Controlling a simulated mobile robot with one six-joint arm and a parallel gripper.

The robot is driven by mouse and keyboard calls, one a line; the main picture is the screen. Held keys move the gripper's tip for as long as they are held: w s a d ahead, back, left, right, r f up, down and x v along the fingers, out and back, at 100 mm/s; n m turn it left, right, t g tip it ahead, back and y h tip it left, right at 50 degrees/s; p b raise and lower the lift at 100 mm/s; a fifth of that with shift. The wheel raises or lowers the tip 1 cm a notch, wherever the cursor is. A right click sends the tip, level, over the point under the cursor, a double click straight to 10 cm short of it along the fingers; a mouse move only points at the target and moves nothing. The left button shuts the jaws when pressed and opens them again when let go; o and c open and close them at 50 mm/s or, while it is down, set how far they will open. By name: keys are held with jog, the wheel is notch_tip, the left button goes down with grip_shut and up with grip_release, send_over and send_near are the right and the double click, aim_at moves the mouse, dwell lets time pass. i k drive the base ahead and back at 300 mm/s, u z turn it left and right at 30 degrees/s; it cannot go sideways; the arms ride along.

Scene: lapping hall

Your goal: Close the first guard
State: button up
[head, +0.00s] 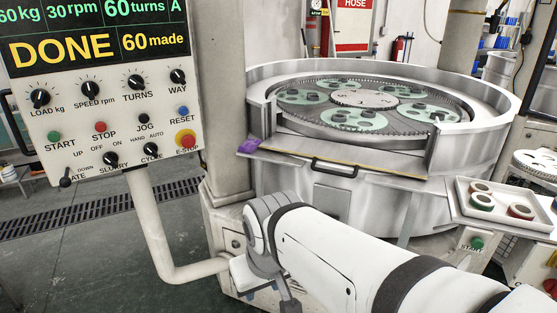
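The guard (400,172) is at the front of a round lapping machine (470,135). It is a metal panel with a yellowish edge and a black bar handle (335,168), and it lies lowered and outward like a shelf. The front of the machine's rim is open above it, showing the plate with green carriers (345,120). A purple cloth (249,145) lies at the guard's left end. My white arm reaches in from the lower right. My gripper (266,290) is only partly seen below the wrist at the bottom, below and left of the handle and apart from it; its fingers are unclear.
A control panel (100,90) on a bent post (155,235) stands at the left; its screen reads DONE, 60 made. A tray (500,222) with several rings is at the right, above a green START button (477,243). Open floor with a drain grate (90,207) lies left.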

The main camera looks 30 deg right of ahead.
aim_at(408, 165)
jog(key=z, duration=1.05)
jog(key=i, duration=1)
jog(key=u, duration=0.1)
jog(key=k, duration=0.5)
jog(key=z, duration=0.65)
jog(key=k, duration=0.75)
jog(key=u, duration=0.35)
jog(key=i, duration=0.95)
jog(key=u, duration=0.05)
